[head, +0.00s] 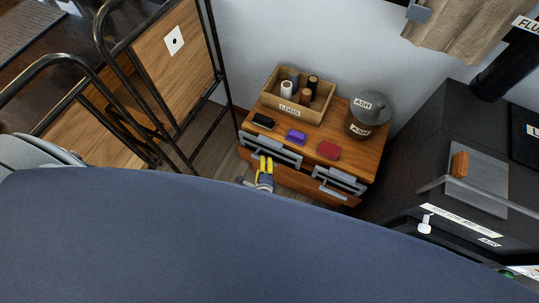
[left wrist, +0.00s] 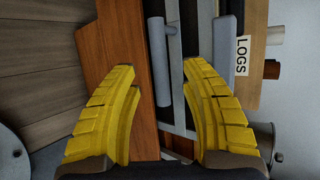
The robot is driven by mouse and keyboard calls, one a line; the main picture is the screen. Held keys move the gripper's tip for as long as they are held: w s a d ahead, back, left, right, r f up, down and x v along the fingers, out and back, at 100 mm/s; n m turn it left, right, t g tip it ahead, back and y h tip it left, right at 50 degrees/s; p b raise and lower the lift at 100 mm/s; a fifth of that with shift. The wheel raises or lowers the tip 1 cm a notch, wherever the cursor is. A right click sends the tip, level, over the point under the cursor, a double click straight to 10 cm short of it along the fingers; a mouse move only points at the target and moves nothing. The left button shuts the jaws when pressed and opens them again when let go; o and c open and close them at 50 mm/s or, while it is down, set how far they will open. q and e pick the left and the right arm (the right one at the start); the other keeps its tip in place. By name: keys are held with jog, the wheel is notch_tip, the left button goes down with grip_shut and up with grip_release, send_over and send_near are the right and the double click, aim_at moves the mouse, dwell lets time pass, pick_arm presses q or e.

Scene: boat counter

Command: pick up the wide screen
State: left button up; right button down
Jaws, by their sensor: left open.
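No thing is plainly a wide screen. The nearest match is a wide grey slatted frame (head: 272,150) at the left front of the wooden cabinet; a second grey frame (head: 338,182) is at the right front. My left gripper (head: 264,165), with yellow fingers, is open just in front of the left frame. In the left wrist view, its open fingers (left wrist: 160,85) spread around a grey bar (left wrist: 158,60) and part of the wooden front (left wrist: 120,60); I cannot tell whether they touch. My right gripper is not in view.
On the cabinet top stand a LOGS box (head: 292,108), a lidded ASH pot (head: 367,115), and black (head: 263,121), purple (head: 296,137) and red (head: 328,150) blocks. A black stove (head: 450,150) is at right, a black metal rail (head: 219,60) at left.

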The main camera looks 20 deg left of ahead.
aim_at(262, 145)
pick_arm(q)
jog(key=shift+x, duration=2.45)
jog(key=shift+c, duration=0.3)
grip_shut()
